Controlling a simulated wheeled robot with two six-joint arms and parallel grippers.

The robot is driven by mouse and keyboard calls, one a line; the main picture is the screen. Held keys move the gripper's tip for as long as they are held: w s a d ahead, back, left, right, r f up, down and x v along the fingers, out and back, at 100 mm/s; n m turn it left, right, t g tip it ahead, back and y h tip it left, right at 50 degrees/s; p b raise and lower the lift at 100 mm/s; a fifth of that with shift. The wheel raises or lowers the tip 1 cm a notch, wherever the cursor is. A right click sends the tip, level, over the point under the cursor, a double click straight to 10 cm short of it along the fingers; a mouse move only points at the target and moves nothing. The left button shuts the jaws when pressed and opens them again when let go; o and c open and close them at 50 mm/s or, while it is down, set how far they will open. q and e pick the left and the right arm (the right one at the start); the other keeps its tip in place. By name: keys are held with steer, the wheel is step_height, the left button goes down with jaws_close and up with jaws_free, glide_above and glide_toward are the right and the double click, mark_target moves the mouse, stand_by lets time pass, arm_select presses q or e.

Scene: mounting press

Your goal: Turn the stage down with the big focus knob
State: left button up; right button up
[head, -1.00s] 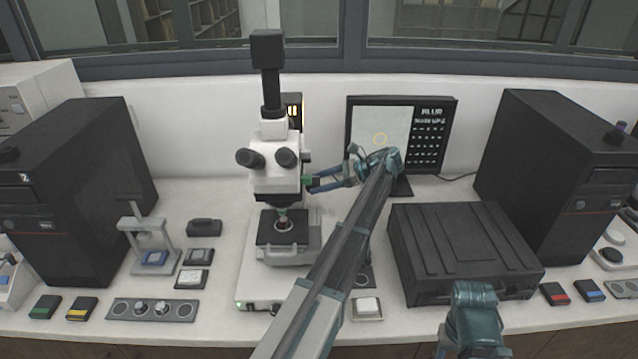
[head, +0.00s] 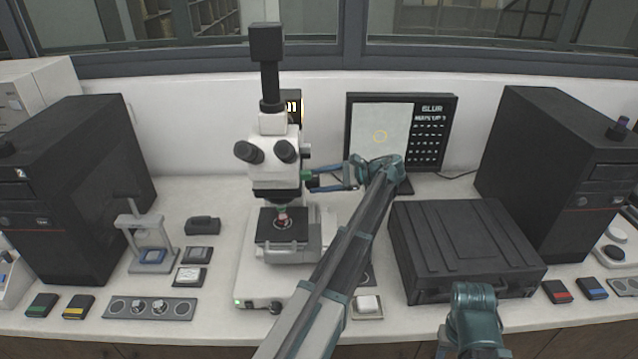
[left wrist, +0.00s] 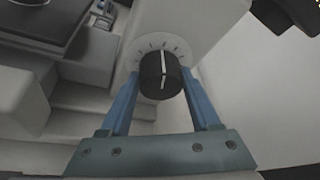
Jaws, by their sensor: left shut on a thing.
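The big focus knob (left wrist: 158,76) is a black knob with a white pointer line, over a pale dial with tick marks, in the left wrist view. My left gripper (left wrist: 161,84) has its blue fingers on both sides of the knob and is shut on it. In the head view my left gripper (head: 312,182) is at the right side of the white microscope (head: 276,172); the knob is mostly hidden there. The black stage (head: 268,236) is under the objective, with a small reddish item (head: 282,219) on it. My right gripper's fingers are out of view.
A monitor (head: 427,148) behind shows "BLUR" and a yellow ring. A black case (head: 465,245) sits right of my left arm. Dark towers stand at both sides. A small stand (head: 150,240) and a knob panel (head: 150,308) are at the left. Some counter around them is bare.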

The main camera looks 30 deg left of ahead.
arm_select(q)
steer(key=n+b, duration=0.1)
steer(key=n+t+y+b, duration=0.1)
steer(key=n, duration=0.1)
steer(key=shift+s+d+f+y+b, duration=0.15)
steer(key=shift+f+y+b, duration=0.15)
steer(key=shift+f+b, duration=0.1)
steer(key=n+y+b, duration=0.1)
steer(key=n, duration=0.1)
steer(key=n+b, duration=0.2)
steer(key=shift+f+t+y, duration=0.2)
steer(key=shift+t+y, duration=0.2)
steer(key=n+y+b, duration=0.1)
steer(key=n+b, duration=0.3)
steer(key=shift+f+y, duration=0.1)
steer(key=shift+y, duration=0.3)
steer(key=shift+n+g+y+b, duration=0.5)
steer(key=shift+n+g+b, duration=0.4)
steer(key=shift+n, duration=1.3)
steer(key=o, duration=1.4)
steer(key=shift+c, duration=0.2)
steer(key=shift+r, duration=0.25)
